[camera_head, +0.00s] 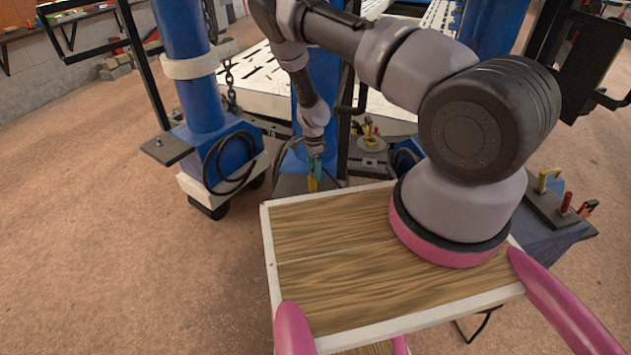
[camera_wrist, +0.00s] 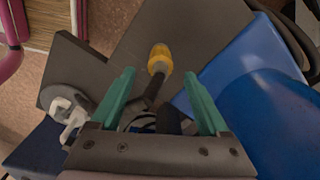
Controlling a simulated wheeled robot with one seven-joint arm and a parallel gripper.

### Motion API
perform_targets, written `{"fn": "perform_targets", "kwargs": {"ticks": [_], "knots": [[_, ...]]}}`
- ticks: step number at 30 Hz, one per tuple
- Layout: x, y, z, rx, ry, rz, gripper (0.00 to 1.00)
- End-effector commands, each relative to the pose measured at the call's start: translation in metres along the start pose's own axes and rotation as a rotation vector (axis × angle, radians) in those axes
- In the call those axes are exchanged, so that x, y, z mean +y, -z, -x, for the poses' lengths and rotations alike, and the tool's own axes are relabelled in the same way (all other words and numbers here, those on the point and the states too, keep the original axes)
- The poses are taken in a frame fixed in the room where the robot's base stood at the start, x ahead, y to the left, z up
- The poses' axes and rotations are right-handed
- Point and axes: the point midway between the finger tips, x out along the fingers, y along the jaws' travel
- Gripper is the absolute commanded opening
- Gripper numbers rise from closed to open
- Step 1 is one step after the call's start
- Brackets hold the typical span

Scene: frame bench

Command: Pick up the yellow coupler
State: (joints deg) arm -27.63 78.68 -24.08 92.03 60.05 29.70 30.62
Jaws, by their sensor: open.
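The yellow coupler (camera_wrist: 159,57) shows in the wrist view as a short yellow piece with a dark stem. It lies over a dark grey flat surface (camera_wrist: 190,30). My gripper (camera_wrist: 159,76) has two teal fingers, spread apart and with nothing held between them. The coupler appears between and just beyond the fingertips; I cannot tell the remaining gap in depth. In the head view my gripper (camera_head: 316,168) points down beside the blue post, with a small yellow bit at its tips. The coupler's lower end is partly hidden by the gripper body in the wrist view.
A blue post (camera_wrist: 270,110) stands close on the right in the wrist view. A white clamp-like part (camera_wrist: 68,115) on a grey disc is at left. In the head view, a hanging chain (camera_head: 229,85) and coiled black cable (camera_head: 230,165) are left of my arm.

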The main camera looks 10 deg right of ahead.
Motion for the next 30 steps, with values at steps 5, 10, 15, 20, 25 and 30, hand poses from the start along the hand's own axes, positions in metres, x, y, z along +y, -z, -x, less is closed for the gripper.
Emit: {"fn": "perform_targets", "kwargs": {"ticks": [5,10,15,20,25,30], "knots": [[0.000,0.000,-0.015,0.000,0.000,0.001,0.79],[0.001,-0.003,-0.037,0.001,-0.002,0.002,0.79],[0.001,-0.004,-0.059,0.001,-0.001,0.001,0.79],[0.000,-0.004,-0.065,0.000,0.001,0.000,0.79],[0.000,-0.004,-0.065,0.000,0.001,0.000,0.75],[0.000,-0.004,-0.065,0.000,0.001,0.000,0.10]]}}
